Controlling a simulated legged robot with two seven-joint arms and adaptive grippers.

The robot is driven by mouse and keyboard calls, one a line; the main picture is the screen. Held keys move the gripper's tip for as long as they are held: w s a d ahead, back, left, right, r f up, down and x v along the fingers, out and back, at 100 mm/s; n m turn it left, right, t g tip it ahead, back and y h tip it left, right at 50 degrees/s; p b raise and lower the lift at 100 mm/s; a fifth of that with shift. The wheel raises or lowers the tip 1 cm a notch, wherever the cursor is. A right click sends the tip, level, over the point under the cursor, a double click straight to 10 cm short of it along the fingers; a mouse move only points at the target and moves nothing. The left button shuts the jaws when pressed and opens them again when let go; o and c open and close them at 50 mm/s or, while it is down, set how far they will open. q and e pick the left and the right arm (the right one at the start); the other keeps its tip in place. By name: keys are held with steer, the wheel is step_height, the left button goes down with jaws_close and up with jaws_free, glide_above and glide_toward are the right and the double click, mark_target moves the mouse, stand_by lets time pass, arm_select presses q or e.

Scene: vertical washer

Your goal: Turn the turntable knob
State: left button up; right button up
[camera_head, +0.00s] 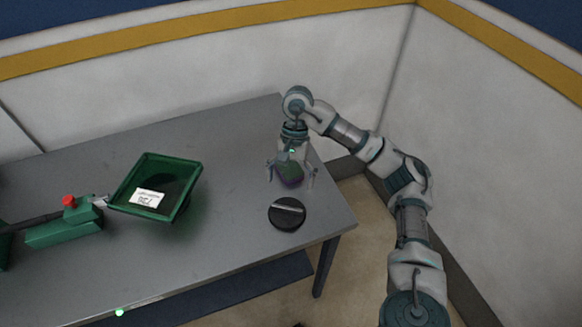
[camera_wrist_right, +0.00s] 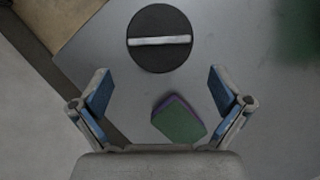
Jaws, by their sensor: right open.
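The knob (camera_head: 287,214) is a round black disc with a light grey bar across its top, on the grey table near its right end. In the right wrist view the knob (camera_wrist_right: 159,39) lies beyond my fingertips, its bar running nearly level. My right gripper (camera_head: 291,177) points down over the table, behind the knob in the head view and apart from it. In the right wrist view my right gripper (camera_wrist_right: 161,90) has its fingers spread wide with nothing between the tips. My left gripper is not in view.
A green and purple block (camera_head: 289,174) lies under my right gripper; it also shows in the right wrist view (camera_wrist_right: 179,121). A green tray with a white label (camera_head: 184,178) and a green fixture with a red button (camera_head: 64,222) stand to the left. Walls (camera_head: 340,60) border the table.

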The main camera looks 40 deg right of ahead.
steer(key=shift+v, duration=2.15)
steer(key=shift+d, duration=0.1)
steer(key=c, duration=1.2)
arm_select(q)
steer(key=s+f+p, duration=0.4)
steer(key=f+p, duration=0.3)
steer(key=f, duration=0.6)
arm_select(e)
step_height(320, 180, up, 5)
steer(key=m+t+p, duration=0.6)
steer(key=m, duration=1.2)
glide_above(288, 207)
steer(key=s+d, duration=0.4)
steer(key=s, duration=0.1)
steer(key=x, duration=1.1)
steer(key=d+x, duration=0.1)
steer(key=x, duration=0.5)
steer(key=shift+w+f+p, duration=0.15)
steer(key=shift+w+p, duration=0.15)
steer(key=shift+p, duration=0.05)
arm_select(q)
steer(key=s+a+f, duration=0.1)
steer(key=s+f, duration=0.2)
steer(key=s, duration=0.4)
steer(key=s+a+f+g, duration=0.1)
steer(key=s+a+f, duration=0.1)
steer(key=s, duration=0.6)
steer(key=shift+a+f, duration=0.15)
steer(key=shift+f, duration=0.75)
